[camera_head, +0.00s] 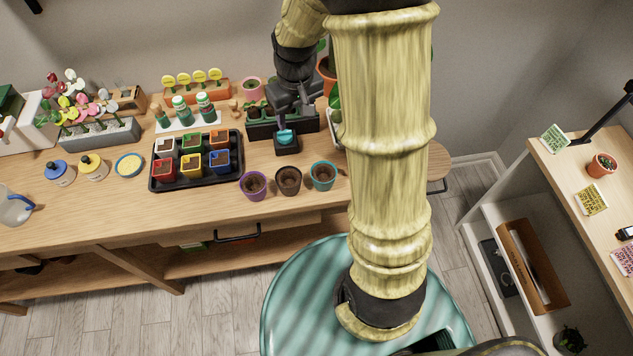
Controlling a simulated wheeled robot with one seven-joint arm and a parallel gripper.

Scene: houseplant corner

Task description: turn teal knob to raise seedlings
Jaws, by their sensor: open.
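The teal knob (285,137) sits on a small dark base at the front of a dark planter stand (261,128) near the back of the wooden table. My gripper (286,122) points down right above the knob, with its fingers close to it. The jaws are open. I cannot tell whether the fingers touch the knob. Parts of the stand and its seedlings are hidden behind my gripper and arm.
Left of the knob is a black tray (151,184) of colored pots. In front stand purple (254,186), brown (289,181) and teal (323,176) pots. Bottles (183,110) stand behind the tray. My arm hides the table's right part. The front edge is mostly clear.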

